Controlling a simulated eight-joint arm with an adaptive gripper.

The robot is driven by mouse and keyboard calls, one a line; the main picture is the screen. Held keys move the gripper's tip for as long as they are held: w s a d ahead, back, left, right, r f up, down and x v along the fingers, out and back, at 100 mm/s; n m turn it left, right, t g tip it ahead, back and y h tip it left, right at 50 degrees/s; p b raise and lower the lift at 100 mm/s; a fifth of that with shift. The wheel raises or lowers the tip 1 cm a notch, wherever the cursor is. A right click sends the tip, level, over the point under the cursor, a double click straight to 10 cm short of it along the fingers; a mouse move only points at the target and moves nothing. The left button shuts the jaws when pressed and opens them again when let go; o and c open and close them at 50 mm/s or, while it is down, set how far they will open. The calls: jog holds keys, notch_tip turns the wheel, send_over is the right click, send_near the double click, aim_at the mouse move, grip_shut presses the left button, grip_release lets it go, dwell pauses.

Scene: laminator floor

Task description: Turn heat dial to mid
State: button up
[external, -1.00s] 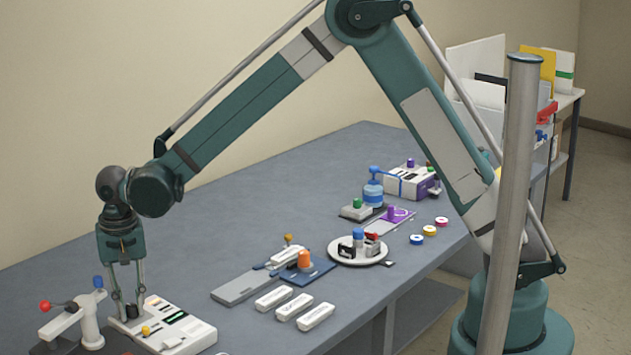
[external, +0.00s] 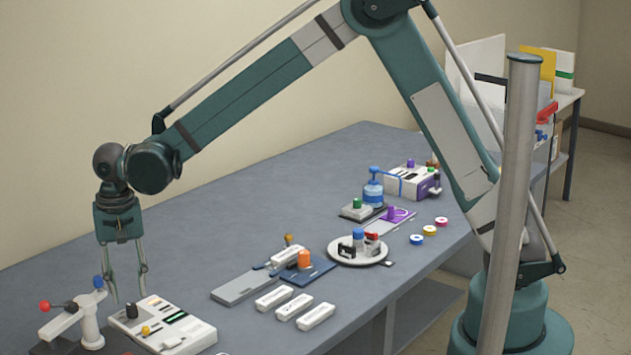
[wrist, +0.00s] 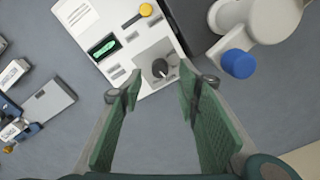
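The heat dial is a dark round knob (external: 132,311) on the far left end of a white control panel (external: 178,338). In the wrist view the dial (wrist: 160,68) sits on a grey plate, with a light pointer mark towards its lower right. My gripper (external: 130,292) is open and empty, pointing down above the dial. In the wrist view its green fingers (wrist: 158,90) are spread, with the dial showing just beyond the gap between their tips. The fingers appear apart from the dial.
A white post with red and blue knobs (external: 91,325) stands close beside the panel. A yellow knob (external: 145,330) is on the panel. White blocks (external: 298,306), a blue clamp (external: 306,270) and a round plate (external: 345,259) lie to the right.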

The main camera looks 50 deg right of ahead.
aim_at(131, 305)
notch_tip(131, 305, up, 7)
dwell(0.4)
dwell(0.4)
jog(key=s+d+r+n+t, duration=0.1)
jog(key=s+d+r, duration=0.3)
jog(key=d, duration=0.5)
jog(key=s+d+r+n+t+y, duration=0.1)
jog(key=s+d+r, duration=0.3)
jog(key=d, duration=0.5)
jog(key=s+d+r+n+t, duration=0.1)
jog(key=s+d+r, duration=0.1)
jog(key=d+r, duration=0.55)
jog(key=s+d+f+n+t, duration=0.1)
jog(key=s+d+f+t, duration=0.1)
jog(key=s+d, duration=0.8)
jog(key=s+d+f+n+t+h, duration=0.1)
jog(key=s+d+f+n+t, duration=0.1)
jog(key=s+d, duration=0.8)
jog(key=shift+s+f+n, duration=0.2)
jog(key=shift+f+n, duration=0.1)
jog(key=shift+f, duration=0.3)
